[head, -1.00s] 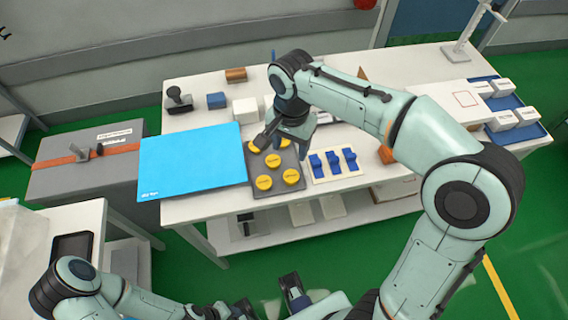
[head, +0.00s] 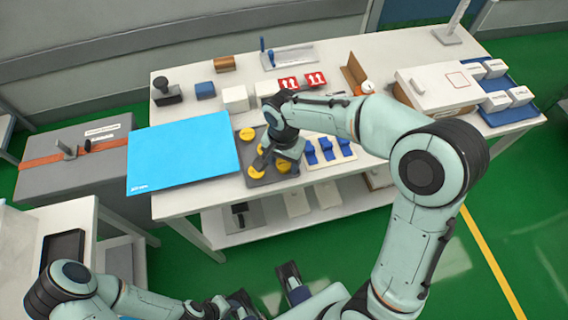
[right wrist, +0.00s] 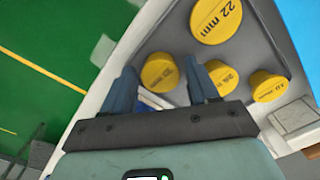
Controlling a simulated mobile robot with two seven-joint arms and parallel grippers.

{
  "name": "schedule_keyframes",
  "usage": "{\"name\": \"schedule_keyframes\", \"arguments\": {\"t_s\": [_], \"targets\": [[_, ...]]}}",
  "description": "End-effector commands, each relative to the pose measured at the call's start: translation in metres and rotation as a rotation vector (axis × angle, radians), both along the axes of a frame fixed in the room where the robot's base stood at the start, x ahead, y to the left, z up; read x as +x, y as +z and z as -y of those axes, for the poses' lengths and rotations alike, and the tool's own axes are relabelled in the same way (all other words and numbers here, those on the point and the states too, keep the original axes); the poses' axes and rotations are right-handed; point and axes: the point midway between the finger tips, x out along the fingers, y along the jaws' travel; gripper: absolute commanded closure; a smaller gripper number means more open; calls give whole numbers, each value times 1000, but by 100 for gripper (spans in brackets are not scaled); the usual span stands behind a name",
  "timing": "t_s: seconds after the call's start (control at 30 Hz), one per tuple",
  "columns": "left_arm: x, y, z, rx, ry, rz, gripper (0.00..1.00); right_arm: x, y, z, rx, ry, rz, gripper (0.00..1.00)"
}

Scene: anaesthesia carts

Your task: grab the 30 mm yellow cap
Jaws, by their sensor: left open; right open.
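Several yellow caps sit on a dark grey tray (head: 262,181) on the white table. In the right wrist view one cap (right wrist: 160,70) lies between my right fingertips, its label too small to read surely. A larger cap marked 22 mm (right wrist: 215,18) is above, and two more caps (right wrist: 223,76) (right wrist: 268,85) lie to the right. I cannot tell surely which is the 30 mm yellow cap. My right gripper (head: 272,158) is open over the tray, hiding part of it; its fingers also show in the wrist view (right wrist: 160,88). My left gripper (head: 267,293) is open and empty below the table.
A blue mat (head: 182,152) lies left of the tray. A white holder with blue pieces (head: 328,151) stands to the right. White and blue blocks (head: 235,97) (head: 205,90) and red-marked boxes (head: 315,80) stand behind. A grey case (head: 75,165) is at the left.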

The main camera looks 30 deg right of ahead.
Motion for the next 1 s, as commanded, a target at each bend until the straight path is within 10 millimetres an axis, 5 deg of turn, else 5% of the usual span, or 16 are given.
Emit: {"name": "schedule_keyframes", "arguments": {"t_s": [0.17,0.3,0.33,0.77,1.0], "targets": [[0,0,0,0,0,0,57,0,0,0,0,0,0,41],[0,0,0,0,0,0,57,0,0,0,1,0,1,80],[0,0,0,0,0,0,57,0,0,0,1,0,1,82],[0,2,0,-1,-1,-2,57,1,9,0,0,0,4,82],[-2,8,0,-2,-2,-11,57,1,49,0,0,0,7,82]]}}
